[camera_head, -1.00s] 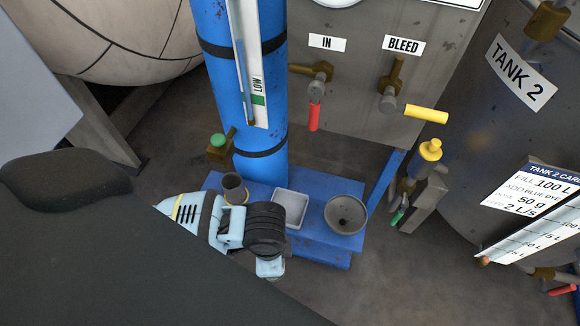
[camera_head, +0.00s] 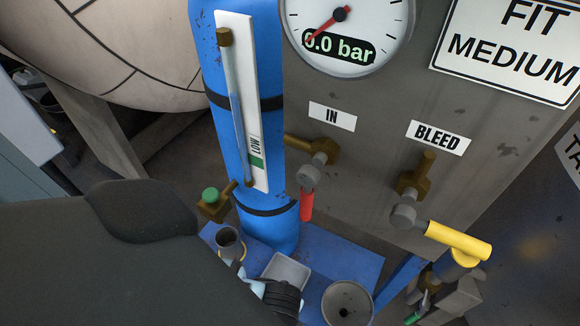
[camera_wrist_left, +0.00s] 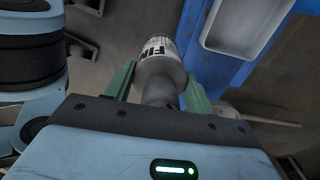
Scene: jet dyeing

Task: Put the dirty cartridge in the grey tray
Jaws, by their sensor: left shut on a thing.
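In the left wrist view, my left gripper (camera_wrist_left: 160,88) is shut on a pale grey cylindrical cartridge (camera_wrist_left: 162,65) with dark lettering starting "FIN". The cartridge sits between the two green fingers; I cannot tell how dirty it is. The grey tray (camera_wrist_left: 242,28) is up and to the right of the cartridge, apart from it. In the head view the tray (camera_head: 288,268) stands on the blue platform and its visible part looks empty. My left arm partly covers its near side there, and the left gripper's fingers and the cartridge are out of sight. My right gripper is in neither view.
The blue platform (camera_head: 325,262) also bears a dark cup (camera_head: 229,243) left of the tray and a round grey bowl (camera_head: 348,310) right of it. A blue column (camera_head: 270,225) rises behind.

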